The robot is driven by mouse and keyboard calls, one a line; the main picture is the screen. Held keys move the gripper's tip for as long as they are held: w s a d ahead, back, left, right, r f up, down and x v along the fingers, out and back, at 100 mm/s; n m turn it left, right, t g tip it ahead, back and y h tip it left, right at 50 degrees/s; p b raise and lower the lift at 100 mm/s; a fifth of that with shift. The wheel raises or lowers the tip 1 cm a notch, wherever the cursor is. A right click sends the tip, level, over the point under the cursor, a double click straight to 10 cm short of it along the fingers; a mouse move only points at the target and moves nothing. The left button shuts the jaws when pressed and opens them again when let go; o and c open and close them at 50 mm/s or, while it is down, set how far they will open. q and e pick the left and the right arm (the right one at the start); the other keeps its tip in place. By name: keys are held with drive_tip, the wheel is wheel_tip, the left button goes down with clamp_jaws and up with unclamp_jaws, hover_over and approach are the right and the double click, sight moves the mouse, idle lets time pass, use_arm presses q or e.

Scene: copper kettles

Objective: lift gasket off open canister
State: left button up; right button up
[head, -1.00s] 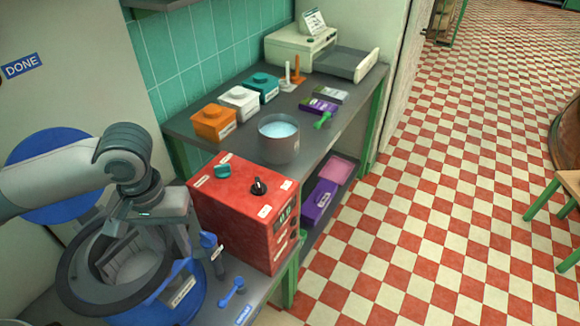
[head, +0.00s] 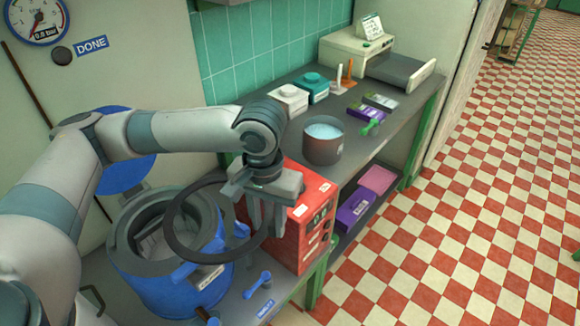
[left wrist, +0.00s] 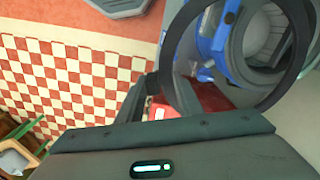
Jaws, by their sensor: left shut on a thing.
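The gasket is a large dark ring (head: 168,222), tilted and held up in the air. The blue canister (head: 150,281) stands open on the bench at the left, its grey rim and hollow inside showing. My left gripper (head: 264,226) is shut on the right side of the gasket. The ring hangs above and to the right of the canister mouth, overlapping it in the head view, and looks apart from it. In the left wrist view the gasket (left wrist: 168,72) crosses in front of the blue canister (left wrist: 212,46). My right gripper is not in view.
A red box (head: 318,222) stands close behind my left gripper. A pot of pale blue contents (head: 323,148) and a white box (head: 288,101) stand further back. A blue spanner-like tool (head: 257,285) lies at the bench front.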

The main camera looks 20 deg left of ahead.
use_arm(q)
drive_tip(key=shift+w, duration=0.1)
drive_tip(key=w+a+r+m+p, duration=0.1)
drive_tip(key=w+r+m+p, duration=0.2)
drive_tip(key=w+m+p, duration=0.8)
drive_tip(key=shift+w+r+m, duration=0.3)
drive_tip(key=shift+w+m, duration=0.2)
drive_tip(key=shift+w, duration=0.4)
drive_tip(key=shift+f, duration=0.15)
